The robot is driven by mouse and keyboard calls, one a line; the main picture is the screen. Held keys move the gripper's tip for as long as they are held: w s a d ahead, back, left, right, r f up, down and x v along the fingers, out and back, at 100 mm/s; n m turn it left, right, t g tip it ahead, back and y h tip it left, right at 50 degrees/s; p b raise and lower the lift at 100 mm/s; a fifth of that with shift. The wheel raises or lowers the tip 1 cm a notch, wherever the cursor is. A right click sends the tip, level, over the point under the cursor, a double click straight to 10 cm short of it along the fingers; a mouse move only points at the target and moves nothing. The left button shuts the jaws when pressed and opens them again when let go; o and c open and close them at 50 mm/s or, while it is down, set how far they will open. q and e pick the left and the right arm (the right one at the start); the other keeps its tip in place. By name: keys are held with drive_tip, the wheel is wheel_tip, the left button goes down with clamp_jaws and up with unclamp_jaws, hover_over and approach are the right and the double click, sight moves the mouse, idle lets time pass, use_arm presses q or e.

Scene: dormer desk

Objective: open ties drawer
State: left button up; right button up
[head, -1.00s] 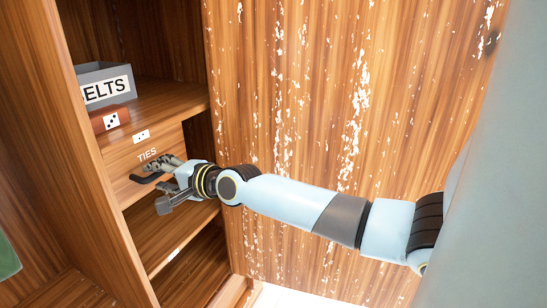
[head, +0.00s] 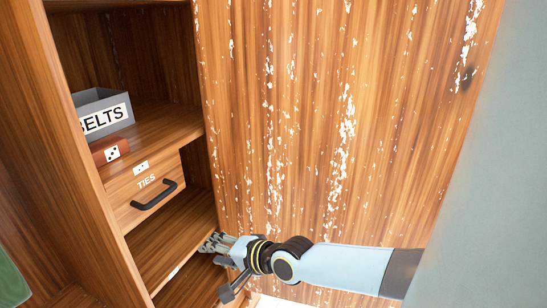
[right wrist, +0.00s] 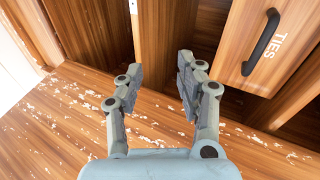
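The ties drawer (head: 122,207) is a wooden drawer with the label TIES and a black bar handle (head: 154,195) on its front. In the head view its front looks about level with the shelf edge above. The drawer (right wrist: 240,68) and its handle (right wrist: 261,42) also show at the upper right of the right wrist view. My right gripper (head: 214,262) is below and to the right of the handle, apart from it. Its fingers (right wrist: 158,85) are spread with nothing between them. My left gripper is out of view.
A grey BELTS box (head: 103,112) and a reddish-brown block with dots (head: 109,151) sit on the shelf above the drawer. A large wooden panel (head: 300,120) with flaking white patches stands to the right. Open shelf space (head: 170,240) lies below the drawer.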

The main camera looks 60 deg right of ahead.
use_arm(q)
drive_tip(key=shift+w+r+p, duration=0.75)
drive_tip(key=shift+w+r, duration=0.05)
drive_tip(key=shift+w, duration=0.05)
use_arm(e)
drive_tip(key=s+a+f+n+g, duration=0.1)
drive_tip(key=s+f+n+g, duration=0.2)
drive_tip(key=s+f, duration=0.7)
drive_tip(key=s+a+f+n+g, duration=0.2)
drive_tip(key=s+f+n+g, duration=0.2)
drive_tip(key=s+f, duration=0.7)
drive_tip(key=shift+s+a+f+n+h, duration=0.25)
drive_tip(key=shift+f+n+h, duration=0.1)
drive_tip(key=shift+n, duration=0.15)
